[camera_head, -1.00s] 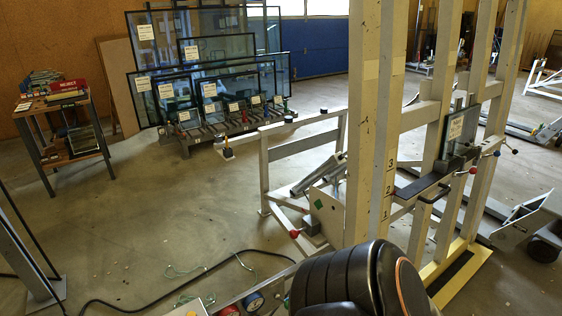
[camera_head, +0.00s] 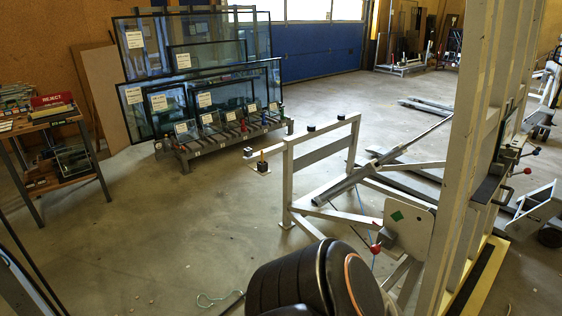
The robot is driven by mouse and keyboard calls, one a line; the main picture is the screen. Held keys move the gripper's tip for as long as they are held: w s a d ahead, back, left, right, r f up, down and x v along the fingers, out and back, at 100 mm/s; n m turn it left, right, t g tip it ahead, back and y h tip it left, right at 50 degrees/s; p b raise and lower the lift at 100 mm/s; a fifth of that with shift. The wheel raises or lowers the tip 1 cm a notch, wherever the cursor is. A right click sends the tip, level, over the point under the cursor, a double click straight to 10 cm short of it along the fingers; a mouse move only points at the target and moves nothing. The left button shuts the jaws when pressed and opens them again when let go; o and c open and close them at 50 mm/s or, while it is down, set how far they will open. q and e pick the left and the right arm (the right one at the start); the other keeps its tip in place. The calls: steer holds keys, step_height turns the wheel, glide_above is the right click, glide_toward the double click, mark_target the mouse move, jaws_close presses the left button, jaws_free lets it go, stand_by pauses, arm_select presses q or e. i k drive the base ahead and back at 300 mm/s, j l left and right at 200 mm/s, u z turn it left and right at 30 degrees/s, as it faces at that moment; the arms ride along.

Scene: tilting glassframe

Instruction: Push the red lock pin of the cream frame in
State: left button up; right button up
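The cream frame (camera_head: 461,150) stands at the right, its uprights cut off by the top edge. A red knob (camera_head: 375,248), which looks like the lock pin's head, sits low beside a pale plate with a green diamond (camera_head: 409,229). I cannot tell how far the pin is in. Other red knobs (camera_head: 499,198) show farther right on the frame. A black arm link of mine with an orange ring fills the bottom centre, just below and left of the red knob and apart from it in the picture. Neither gripper is in view.
A rack of glass panes (camera_head: 195,160) stands at the back left. A table with a red REJECT box (camera_head: 52,99) is at the left edge. A pale metal barrier (camera_head: 322,150) and slanting bars stand left of the frame. The floor at centre left is clear.

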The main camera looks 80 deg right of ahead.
mark_target(375, 249)
steer(key=i+z, duration=0.7)
steer(key=i+j+z, duration=0.15)
steer(key=i+z, duration=0.15)
steer(key=i+l+z, duration=0.1)
steer(key=z, duration=0.35)
steer(key=i+z, duration=0.55)
steer(key=z, duration=0.35)
steer(key=i+l+z, duration=0.1)
steer(key=i+z, duration=1.1)
steer(key=z, duration=0.25)
steer(key=i+j+z, duration=0.1)
steer(key=z, duration=0.3)
steer(key=i+j+z, duration=0.15)
steer(key=z, duration=0.3)
steer(key=i+z, duration=0.1)
steer(key=z, duration=0.2)
